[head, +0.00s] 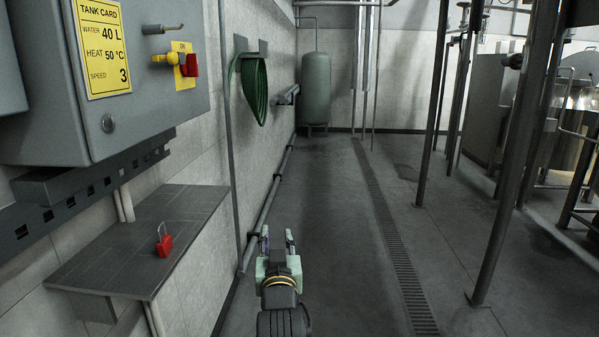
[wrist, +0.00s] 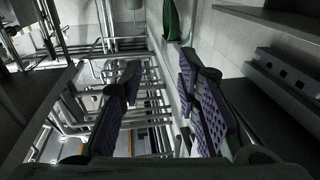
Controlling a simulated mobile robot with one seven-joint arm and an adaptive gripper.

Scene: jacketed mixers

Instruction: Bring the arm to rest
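My gripper (head: 277,240) is at the bottom middle of the head view, pointing forward along the aisle, to the right of the wall shelf. Its two fingers stand apart with nothing between them. In the wrist view my gripper (wrist: 158,95) also shows its purple-padded fingers spread, with only the room behind the gap. My arm extends forward from the bottom edge of the head view.
A grey shelf (head: 180,210) bears a red padlock (head: 164,241). Above it hangs a control box with a tank card (head: 103,48) and red switch (head: 190,65). A green hose (head: 254,90) hangs beyond. Posts (head: 508,170) stand right; the aisle floor is clear.

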